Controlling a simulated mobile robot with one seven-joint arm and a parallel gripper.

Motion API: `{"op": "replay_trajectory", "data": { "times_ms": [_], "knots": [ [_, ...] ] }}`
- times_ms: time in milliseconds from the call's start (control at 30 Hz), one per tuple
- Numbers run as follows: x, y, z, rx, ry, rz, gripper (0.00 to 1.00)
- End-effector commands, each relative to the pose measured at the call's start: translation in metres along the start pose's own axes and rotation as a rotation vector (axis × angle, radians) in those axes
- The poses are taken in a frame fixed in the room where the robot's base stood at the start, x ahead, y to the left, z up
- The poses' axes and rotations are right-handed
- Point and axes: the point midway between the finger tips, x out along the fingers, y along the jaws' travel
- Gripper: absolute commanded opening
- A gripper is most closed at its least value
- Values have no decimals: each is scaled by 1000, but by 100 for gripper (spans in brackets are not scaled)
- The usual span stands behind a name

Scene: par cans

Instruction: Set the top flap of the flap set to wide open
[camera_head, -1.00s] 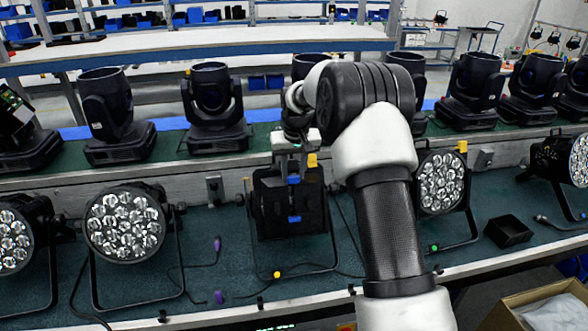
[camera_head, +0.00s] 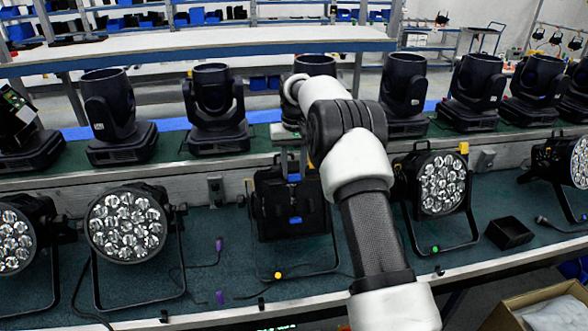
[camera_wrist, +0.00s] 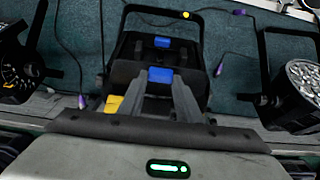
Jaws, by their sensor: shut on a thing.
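The flap set is a black par can unit (camera_head: 275,212) at the centre of the green bench, on a wire stand. It also shows in the wrist view (camera_wrist: 128,48). An upper blue tab (camera_wrist: 160,75) sits at the top flap's edge, and a second blue tab (camera_wrist: 162,42) is on the lower part. My gripper (camera_head: 291,172) reaches down to the top of the unit; in the wrist view its fingers (camera_wrist: 160,84) are shut at the upper blue tab. My arm hides the unit's upper right side, so the flap's exact angle is hard to tell.
Par cans with clear lenses stand left (camera_head: 125,225) and right (camera_head: 440,183) of the unit. Moving-head lights (camera_head: 215,105) line the raised shelf behind. A small black box (camera_head: 508,232) and cables with purple plugs (camera_head: 219,244) lie on the bench.

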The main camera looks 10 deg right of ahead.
Motion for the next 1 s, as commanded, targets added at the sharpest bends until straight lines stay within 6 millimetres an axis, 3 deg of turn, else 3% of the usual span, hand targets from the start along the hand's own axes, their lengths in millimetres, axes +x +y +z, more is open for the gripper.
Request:
{"op": "replay_trajectory", "data": {
  "times_ms": [33, 67, 167, 567, 1000],
  "knots": [
    [3, 0, 2, -1, -6, 0, 9],
    [3, 0, 2, -1, -6, 0, 33],
    [3, 0, 1, -1, -5, 0, 50],
    [-6, 0, 0, 0, 1, 0, 50],
    [-92, 0, 0, -1, 1, 0, 50]
  ]
}}
